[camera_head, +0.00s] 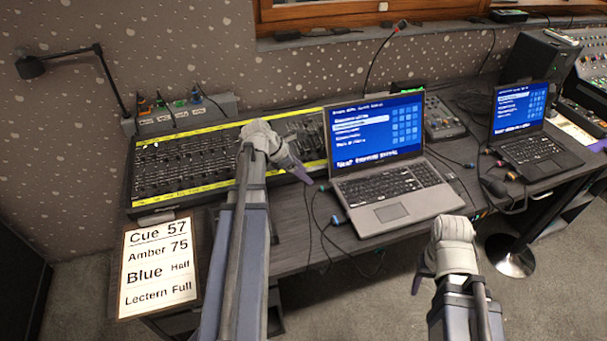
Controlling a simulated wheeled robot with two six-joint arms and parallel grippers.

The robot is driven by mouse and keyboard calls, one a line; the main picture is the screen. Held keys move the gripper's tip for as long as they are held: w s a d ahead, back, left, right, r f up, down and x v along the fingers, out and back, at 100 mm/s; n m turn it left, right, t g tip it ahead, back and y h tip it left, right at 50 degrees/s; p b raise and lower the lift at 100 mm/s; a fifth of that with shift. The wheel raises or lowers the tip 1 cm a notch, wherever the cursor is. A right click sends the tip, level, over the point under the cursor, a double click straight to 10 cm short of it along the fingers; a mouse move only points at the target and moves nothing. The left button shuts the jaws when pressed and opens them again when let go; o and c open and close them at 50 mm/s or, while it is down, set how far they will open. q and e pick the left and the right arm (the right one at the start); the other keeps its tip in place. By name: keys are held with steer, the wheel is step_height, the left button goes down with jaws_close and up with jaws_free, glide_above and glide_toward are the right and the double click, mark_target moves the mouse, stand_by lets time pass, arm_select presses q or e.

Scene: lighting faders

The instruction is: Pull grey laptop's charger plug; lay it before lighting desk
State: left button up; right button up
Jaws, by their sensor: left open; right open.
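The grey laptop (372,188) stands open on the table with a blue screen. The lighting desk (150,172), a black fader board with yellow strips, lies to its left. A grey socket strip (222,103) behind the desk holds several plugs with coloured marks, including a blue one (196,96). A blue-ended connector (336,220) is at the laptop's left front side. I cannot tell which plug is the laptop's charger. My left gripper (296,168) is open over the desk's right part, left of the laptop. My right gripper (422,276) is open in front of the table edge.
A cue card (158,268) is at the desk's front left. A lamp (32,67) reaches over the back left. A gooseneck microphone (376,62) rises behind the grey laptop. A black laptop (535,150) stands right. Loose cables (318,235) hang at the table's front.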

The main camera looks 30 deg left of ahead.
mark_target(319, 188)
arm_select(q)
steer(key=shift+f, duration=0.15)
steer(key=b+x, duration=0.6)
steer(key=x, duration=0.1)
steer(key=shift+d+f+b, duration=0.1)
steer(key=shift+f+b, duration=0.2)
steer(key=shift+w+d+f+b, duration=0.35)
steer(key=shift+w+f+b, duration=0.05)
steer(key=shift+f+b, duration=0.05)
steer(key=shift+c, duration=0.2)
jaws_close()
steer(key=shift+s+a, duration=0.2)
steer(key=shift+s, duration=0.05)
steer(key=shift+s+a, duration=1.3)
steer(key=shift+s, duration=0.25)
